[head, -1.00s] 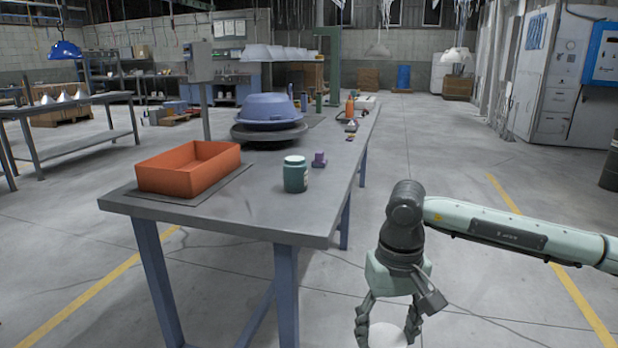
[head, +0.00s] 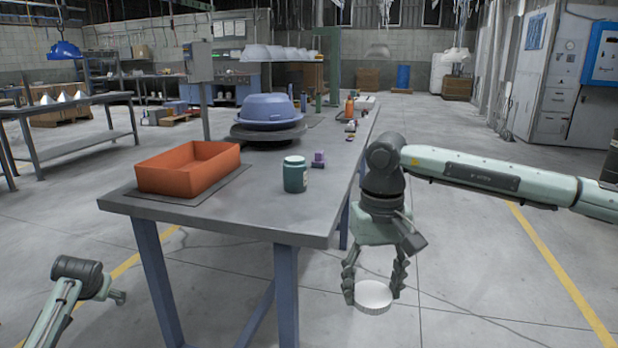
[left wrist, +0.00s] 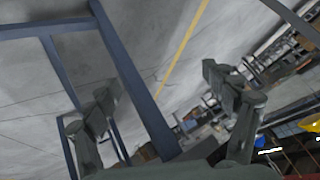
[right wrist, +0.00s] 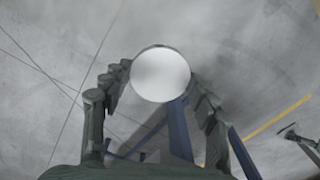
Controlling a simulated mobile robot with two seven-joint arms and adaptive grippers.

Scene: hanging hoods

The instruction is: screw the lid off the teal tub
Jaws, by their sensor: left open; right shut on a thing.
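The teal tub (head: 295,176) stands upright on the grey workbench (head: 265,213), near its right edge. Its top looks pale, and I cannot tell whether it is open. My right gripper (head: 374,288) hangs off the bench's right side, below table height. It is shut on a white round lid (head: 373,297), which also shows between the fingers in the right wrist view (right wrist: 160,75). My left gripper (left wrist: 163,92) is open and empty in the left wrist view. In the head view only part of my left arm shows, at the lower left, apart from the bench.
An orange bin (head: 187,170) sits on a dark mat at the bench's near left. A small purple block (head: 318,159) is just behind the tub. A blue hood (head: 265,110) and an orange bottle (head: 349,107) stand farther back. Bench top is clear in front of the tub.

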